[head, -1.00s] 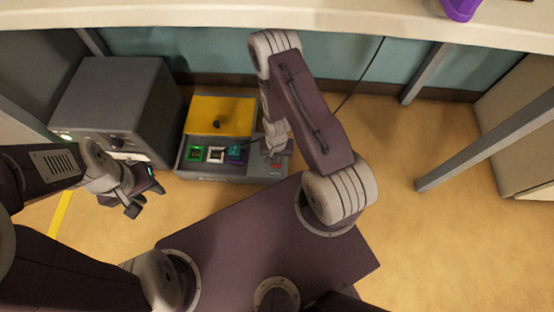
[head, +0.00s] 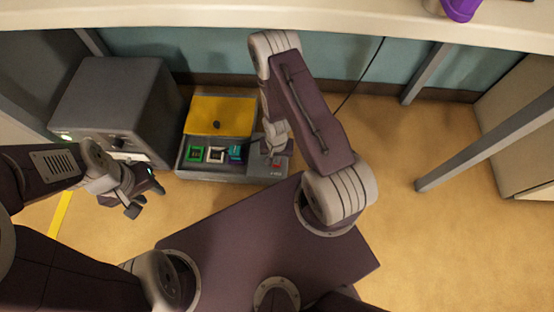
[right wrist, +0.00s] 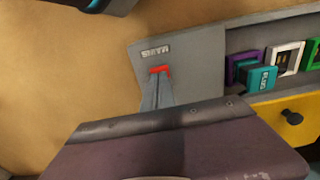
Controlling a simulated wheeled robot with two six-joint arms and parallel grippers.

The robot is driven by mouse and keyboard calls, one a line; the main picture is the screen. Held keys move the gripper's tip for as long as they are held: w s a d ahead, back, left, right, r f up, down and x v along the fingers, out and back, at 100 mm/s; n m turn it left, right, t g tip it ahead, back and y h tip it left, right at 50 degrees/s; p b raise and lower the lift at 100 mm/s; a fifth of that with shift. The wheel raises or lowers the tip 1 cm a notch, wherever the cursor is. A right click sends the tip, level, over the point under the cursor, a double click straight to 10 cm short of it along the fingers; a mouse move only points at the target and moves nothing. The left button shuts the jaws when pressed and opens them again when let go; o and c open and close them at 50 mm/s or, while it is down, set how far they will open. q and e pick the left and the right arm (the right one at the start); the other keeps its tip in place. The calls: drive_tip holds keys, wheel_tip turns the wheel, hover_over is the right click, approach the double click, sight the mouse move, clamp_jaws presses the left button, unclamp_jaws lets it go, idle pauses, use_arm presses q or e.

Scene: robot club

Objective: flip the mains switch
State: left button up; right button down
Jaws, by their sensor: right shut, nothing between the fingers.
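The mains switch (right wrist: 160,69) shows as a small red part on the grey panel beside a white label in the right wrist view. In the head view the red switch (head: 276,161) sits at the right end of the grey fuse box (head: 225,176). My right gripper (right wrist: 156,92) is shut and empty, its fingertips right at the red part and partly hiding it; I cannot tell whether they touch. It also shows over the panel in the head view (head: 276,146). My left gripper (head: 146,196) is open and empty, left of the box and above the floor.
The fuse box holds green, white and teal fuses (head: 235,153) and has a yellow cover (head: 221,115) with a dark knob. A grey machine (head: 117,100) stands at its left. A pale worktop (head: 330,25) runs above. The floor at right is clear up to a grey post (head: 480,145).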

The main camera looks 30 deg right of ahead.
drive_tip(key=shift+f+b, duration=0.6)
drive_tip(key=shift+f, duration=0.3)
idle(0.8)
wheel_tip(320, 180, up, 7)
drive_tip(key=p, duration=0.7)
idle(0.4)
